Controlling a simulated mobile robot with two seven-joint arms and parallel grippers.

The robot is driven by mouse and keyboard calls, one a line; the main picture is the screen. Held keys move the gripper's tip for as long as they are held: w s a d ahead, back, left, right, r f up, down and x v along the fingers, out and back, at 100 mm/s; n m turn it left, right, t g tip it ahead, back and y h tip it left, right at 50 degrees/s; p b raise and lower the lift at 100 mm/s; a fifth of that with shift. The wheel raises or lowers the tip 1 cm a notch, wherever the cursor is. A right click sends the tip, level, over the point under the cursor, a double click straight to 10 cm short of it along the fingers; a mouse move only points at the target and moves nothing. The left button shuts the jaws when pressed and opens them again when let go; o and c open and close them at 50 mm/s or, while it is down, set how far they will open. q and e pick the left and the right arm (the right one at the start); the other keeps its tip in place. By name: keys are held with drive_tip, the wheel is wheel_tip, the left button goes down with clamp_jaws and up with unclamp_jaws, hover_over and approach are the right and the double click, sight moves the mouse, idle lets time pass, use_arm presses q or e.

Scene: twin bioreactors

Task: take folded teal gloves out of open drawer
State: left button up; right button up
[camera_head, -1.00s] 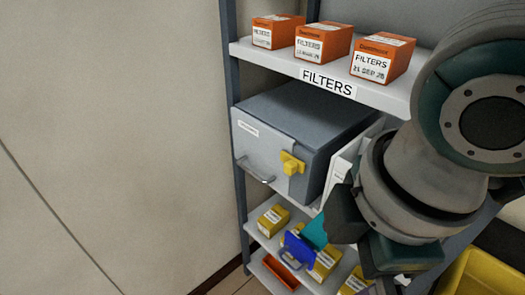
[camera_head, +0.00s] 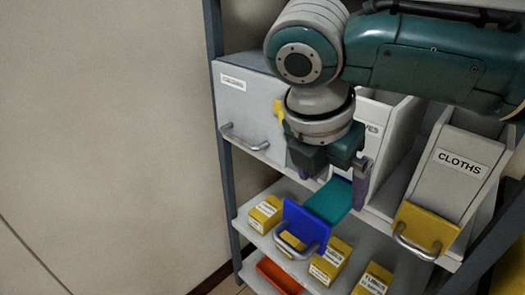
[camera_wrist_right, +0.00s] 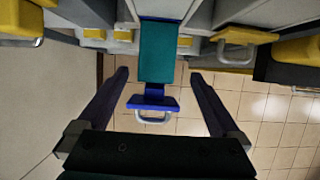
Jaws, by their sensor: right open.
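The folded teal gloves (camera_head: 331,201) lie flat in an open drawer whose blue front (camera_head: 304,229) sticks out from the shelf. In the right wrist view the teal gloves (camera_wrist_right: 157,52) show as a long flat strip behind the blue front (camera_wrist_right: 152,102) and its grey handle. My right gripper (camera_wrist_right: 160,75) is open and empty, with a finger on each side of the gloves in that view. In the head view the right gripper (camera_head: 333,178) hangs just above the drawer and hides part of it. Touch cannot be told. My left gripper is not in view.
A grey box with a handle (camera_head: 245,110) stands at upper left, beside white bins. A bin labelled CLOTHS (camera_head: 460,162) with a yellow front is at right. Yellow boxes (camera_head: 330,262) and an orange tray (camera_head: 278,276) sit below. Open floor (camera_wrist_right: 265,125) shows before the shelf.

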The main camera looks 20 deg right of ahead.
sight(329, 203)
drive_tip(key=b+x, duration=0.1)
drive_tip(key=x, duration=0.4)
drive_tip(key=shift+w+a+f, duration=0.1)
drive_tip(key=shift+a, duration=0.1)
drive_tip(key=c, duration=1.2)
